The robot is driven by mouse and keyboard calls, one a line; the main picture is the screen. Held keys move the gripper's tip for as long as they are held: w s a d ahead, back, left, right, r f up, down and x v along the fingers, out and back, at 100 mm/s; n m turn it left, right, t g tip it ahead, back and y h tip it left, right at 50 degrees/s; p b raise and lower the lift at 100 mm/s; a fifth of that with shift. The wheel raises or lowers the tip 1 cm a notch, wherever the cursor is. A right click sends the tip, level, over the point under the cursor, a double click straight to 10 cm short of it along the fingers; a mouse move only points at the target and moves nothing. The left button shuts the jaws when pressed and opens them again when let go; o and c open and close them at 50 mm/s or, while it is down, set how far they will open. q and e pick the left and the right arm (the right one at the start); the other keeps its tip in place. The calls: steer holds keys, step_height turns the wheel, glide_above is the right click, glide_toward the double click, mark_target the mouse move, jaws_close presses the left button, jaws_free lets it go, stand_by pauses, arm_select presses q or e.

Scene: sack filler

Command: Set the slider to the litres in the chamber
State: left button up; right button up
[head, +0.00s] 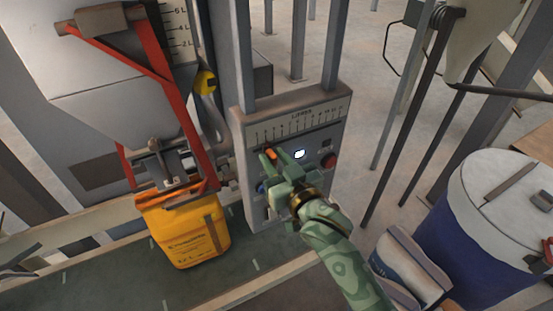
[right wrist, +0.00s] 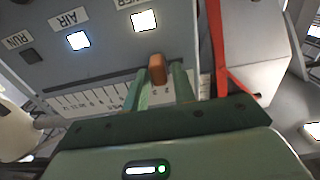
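The grey panel (head: 240,123) carries a LITRES scale (head: 300,123) with a slot below it. The slider's orange knob (head: 271,153) stands near the low, left end of the scale. My right gripper (head: 275,157) is at the knob, one finger on each side. In the right wrist view the knob (right wrist: 156,69) sits between the fingertips (right wrist: 158,72), with narrow gaps beside it, so the fingers look open around it. The grey chamber (head: 110,85) has a litre scale (head: 178,28) on its side; its fill level cannot be made out. My left gripper is out of view.
A blue drum (head: 475,230) stands at the right.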

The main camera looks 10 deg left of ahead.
steer(key=shift+o, duration=0.6)
steer(key=shift+s, duration=0.1)
steer(key=shift+s+d+f, duration=0.1)
steer(key=shift+s+d, duration=0.1)
steer(key=b+v, duration=0.2)
steer(key=v, duration=1.3)
steer(key=shift+s+d, duration=0.2)
steer(key=shift+s, duration=0.1)
